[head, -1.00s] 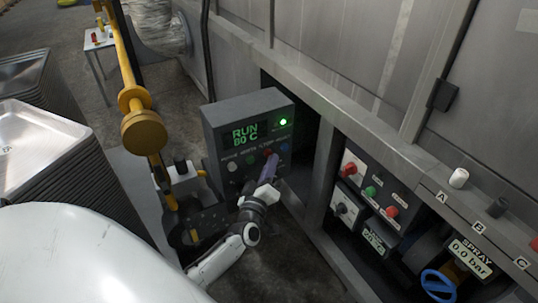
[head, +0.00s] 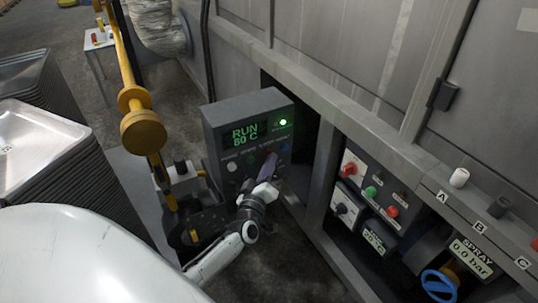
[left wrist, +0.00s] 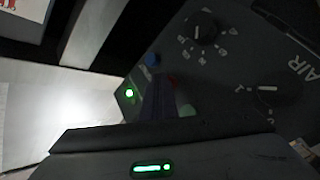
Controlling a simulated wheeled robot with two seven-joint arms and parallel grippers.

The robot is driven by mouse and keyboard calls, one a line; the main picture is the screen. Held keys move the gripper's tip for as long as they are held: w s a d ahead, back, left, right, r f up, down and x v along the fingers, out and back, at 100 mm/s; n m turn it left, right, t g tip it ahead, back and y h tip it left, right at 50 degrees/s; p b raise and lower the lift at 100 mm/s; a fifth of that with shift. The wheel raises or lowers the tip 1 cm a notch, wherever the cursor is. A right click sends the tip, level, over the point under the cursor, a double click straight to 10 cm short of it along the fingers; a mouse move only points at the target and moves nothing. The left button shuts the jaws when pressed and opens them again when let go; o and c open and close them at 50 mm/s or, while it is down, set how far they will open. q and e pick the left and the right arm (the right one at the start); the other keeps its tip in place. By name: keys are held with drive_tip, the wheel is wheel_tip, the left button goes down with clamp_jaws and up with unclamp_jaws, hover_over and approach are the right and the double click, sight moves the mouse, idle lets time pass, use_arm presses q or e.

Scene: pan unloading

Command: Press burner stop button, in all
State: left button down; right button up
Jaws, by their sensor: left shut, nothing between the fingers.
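The grey burner control box (head: 213,140) stands against the machine. Its display (head: 245,135) reads RUN 80 C in green, and a green lamp (head: 283,122) is lit. A row of buttons runs below: white (head: 231,167), green, red and blue (head: 284,146). The red stop button (left wrist: 172,80) shows in the left wrist view, partly hidden by my fingers, between the blue button (left wrist: 152,59) and the green button (left wrist: 187,110). My left gripper (head: 268,160) is shut and empty, its tips in front of the red button. I cannot tell whether they touch it.
A yellow pole (head: 142,130) stands left of the box. Stacked metal pans (head: 45,150) are at the left. A recessed panel with a red knob (head: 352,169) and buttons lies to the right, beside the spray panel with a blue valve wheel (head: 438,284).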

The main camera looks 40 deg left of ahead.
use_arm(q)
drive_tip(key=shift+w+a, duration=0.1)
drive_tip(key=shift+a, duration=0.1)
idle(0.4)
drive_tip(key=shift+s+d+p, duration=0.2)
drive_tip(key=shift+d, duration=0.25)
drive_tip(key=shift+s+d+p, duration=0.15)
drive_tip(key=shift+s+d, duration=0.05)
drive_tip(key=shift+d, duration=0.25)
drive_tip(key=shift+d, duration=0.1)
drive_tip(key=d, duration=0.1)
drive_tip(key=s+d+p, duration=0.1)
drive_tip(key=d, duration=0.1)
drive_tip(key=s+d, duration=0.1)
drive_tip(key=shift+d+p, duration=0.25)
drive_tip(key=shift+p, duration=0.05)
idle(0.4)
